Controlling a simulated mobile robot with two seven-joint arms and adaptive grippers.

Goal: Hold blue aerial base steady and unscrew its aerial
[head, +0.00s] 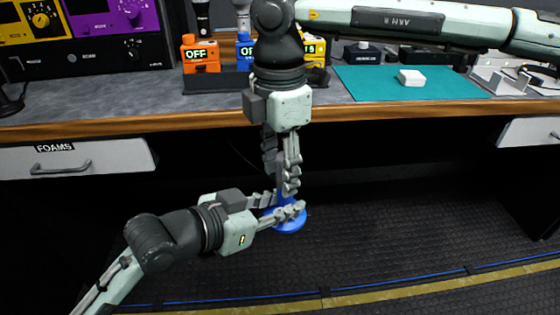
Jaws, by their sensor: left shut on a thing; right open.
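The blue aerial base (291,226) is in the middle of the head view, held in the air in front of the bench. Its round foot shows below the fingers. My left gripper (285,205) comes in from the lower left and is shut on the base above its foot. My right gripper (281,181) points straight down from above, open, with its fingers just over the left gripper's fingers. The aerial itself is hidden behind or between the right fingers; I cannot tell whether they touch it.
The bench's wooden front edge (180,125) runs behind the arms. On it are an orange OFF block (200,64), a teal mat (440,88) with a white box (412,78), and equipment panels at left. A FOAMS drawer (110,160) is below. The dark floor space around the grippers is clear.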

